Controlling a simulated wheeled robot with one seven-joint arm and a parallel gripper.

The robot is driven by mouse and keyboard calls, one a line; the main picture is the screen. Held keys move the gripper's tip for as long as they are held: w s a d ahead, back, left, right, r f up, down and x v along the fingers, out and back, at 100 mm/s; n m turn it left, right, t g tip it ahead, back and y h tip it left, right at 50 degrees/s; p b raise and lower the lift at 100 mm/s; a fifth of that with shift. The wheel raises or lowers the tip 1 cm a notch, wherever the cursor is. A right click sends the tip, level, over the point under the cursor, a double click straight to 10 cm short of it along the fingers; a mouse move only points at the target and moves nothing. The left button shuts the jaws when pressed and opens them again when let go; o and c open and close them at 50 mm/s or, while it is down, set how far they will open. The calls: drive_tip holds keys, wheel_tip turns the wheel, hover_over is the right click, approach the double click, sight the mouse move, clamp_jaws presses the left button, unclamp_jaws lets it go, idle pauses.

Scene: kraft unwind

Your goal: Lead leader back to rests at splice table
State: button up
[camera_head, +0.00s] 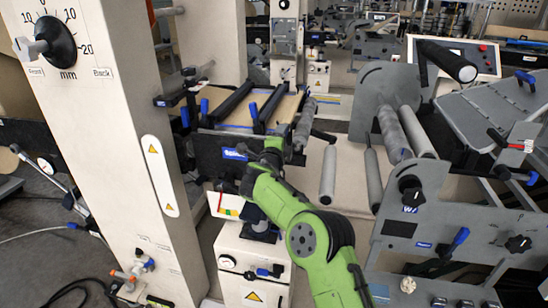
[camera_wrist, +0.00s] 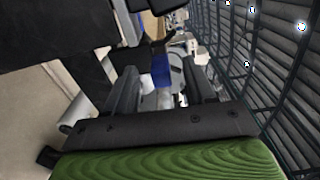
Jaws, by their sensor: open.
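The splice table (camera_head: 236,118) stands left of centre in the head view, with a brown kraft-coloured surface between black bars and blue levers. I cannot tell a separate leader end from the brown surface. My green arm reaches up to the table's front right corner; the gripper itself is hard to make out there. In the wrist view my gripper (camera_wrist: 162,88) is open, its two dark fingers apart. A blue part (camera_wrist: 160,70) shows beyond and between them, and nothing is visibly held.
A pale column with a dial (camera_head: 56,42) stands at the left. Grey rollers (camera_head: 328,174) hang right of the table. A grey machine frame (camera_head: 440,235) with blue levers fills the right. A white cabinet (camera_head: 250,262) stands below the table. Pale floor shows between the machines.

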drive_tip(key=b+v, duration=0.3)
drive_tip(key=v, duration=1)
drive_tip(key=s+d+r+n+g+y+p, duration=0.1)
drive_tip(key=s+d+r+n+g+p, duration=0.2)
drive_tip(key=s+d+r+n, duration=0.4)
drive_tip(key=s+d+r+n+g+p, duration=0.25)
drive_tip(key=s+d+n+p, duration=0.2)
drive_tip(key=s, duration=0.45)
drive_tip(key=s+d+f+n+g+y+p, duration=0.1)
drive_tip(key=s+n, duration=0.4)
drive_tip(key=s, duration=0.7)
drive_tip(key=s+d+f+n+g+y+p, duration=0.2)
drive_tip(key=s+f+n+g, duration=0.2)
drive_tip(key=s, duration=0.9)
drive_tip(key=shift+d+n+g+y+p, duration=0.3)
drive_tip(key=shift+n+g+p, duration=0.05)
drive_tip(key=shift+g, duration=0.3)
